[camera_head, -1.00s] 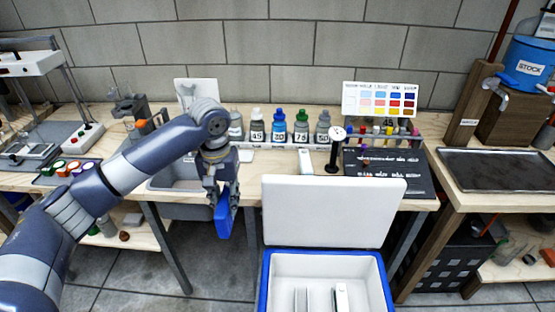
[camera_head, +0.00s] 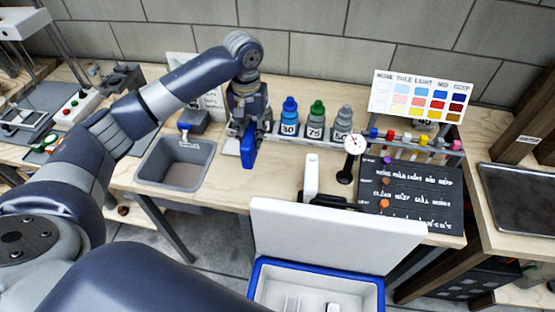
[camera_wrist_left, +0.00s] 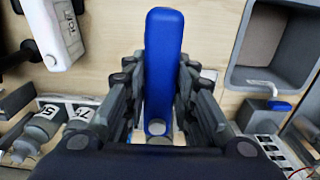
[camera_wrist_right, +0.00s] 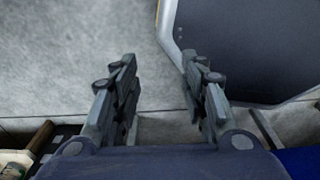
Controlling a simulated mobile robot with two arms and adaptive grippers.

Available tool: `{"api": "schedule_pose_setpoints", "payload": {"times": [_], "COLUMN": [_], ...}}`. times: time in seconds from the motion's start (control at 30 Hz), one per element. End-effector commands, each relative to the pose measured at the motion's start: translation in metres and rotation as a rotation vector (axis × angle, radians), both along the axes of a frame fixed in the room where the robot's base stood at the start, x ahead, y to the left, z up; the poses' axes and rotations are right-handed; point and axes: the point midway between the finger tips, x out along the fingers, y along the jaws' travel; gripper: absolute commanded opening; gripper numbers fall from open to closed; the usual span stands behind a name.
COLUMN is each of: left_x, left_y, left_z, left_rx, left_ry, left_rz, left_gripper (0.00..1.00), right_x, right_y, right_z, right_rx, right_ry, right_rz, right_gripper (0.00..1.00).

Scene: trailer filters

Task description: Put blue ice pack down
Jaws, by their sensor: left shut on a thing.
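In the left wrist view the ice pack (camera_wrist_left: 164,65) is a long blue block clamped between both fingers (camera_wrist_left: 160,90). Whether its lower end touches the table cannot be told. My right gripper (camera_wrist_right: 160,85) shows in the right wrist view with its fingers apart and nothing between them, above the grey floor. It is not visible in the head view.
The grey sink (camera_head: 148,172) lies left of the ice pack. Several labelled bottles (camera_head: 289,118) stand right of it. A white device (camera_head: 311,175), a dial gauge (camera_head: 354,146) and a black board (camera_head: 405,195) are further right. The open cooler's lid (camera_head: 335,230) rises at the table's front edge.

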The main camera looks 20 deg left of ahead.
Motion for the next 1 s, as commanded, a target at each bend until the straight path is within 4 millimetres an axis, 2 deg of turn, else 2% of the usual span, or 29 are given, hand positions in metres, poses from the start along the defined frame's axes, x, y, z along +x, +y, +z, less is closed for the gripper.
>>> {"api": "schedule_pose_setpoints", "payload": {"times": [0.1,0.37,0.6,1.0], "left_x": [-0.002,-0.001,-0.001,-0.001], "left_y": [0.001,0.0,0.0,0.0], "left_z": [-0.021,-0.051,-0.087,-0.094], "left_rx": [0.001,0.001,0.001,0.001], "left_ry": [0.005,0.003,0.001,0.001], "left_rz": [0.001,0.0,0.0,-0.001], "left_gripper": [0.0,0.0,0.0,0.0], "right_x": [-0.001,0.0,0.0,0.0], "right_y": [0.0,0.0,0.0,0.0], "right_z": [0.004,0.008,0.013,0.014], "right_rx": [0.0,0.0,0.0,0.0], "right_ry": [0.002,0.001,0.0,0.0], "right_rz": [0.0,0.0,0.0,0.0], "right_gripper": [0.4,0.4,0.4,0.4]}}
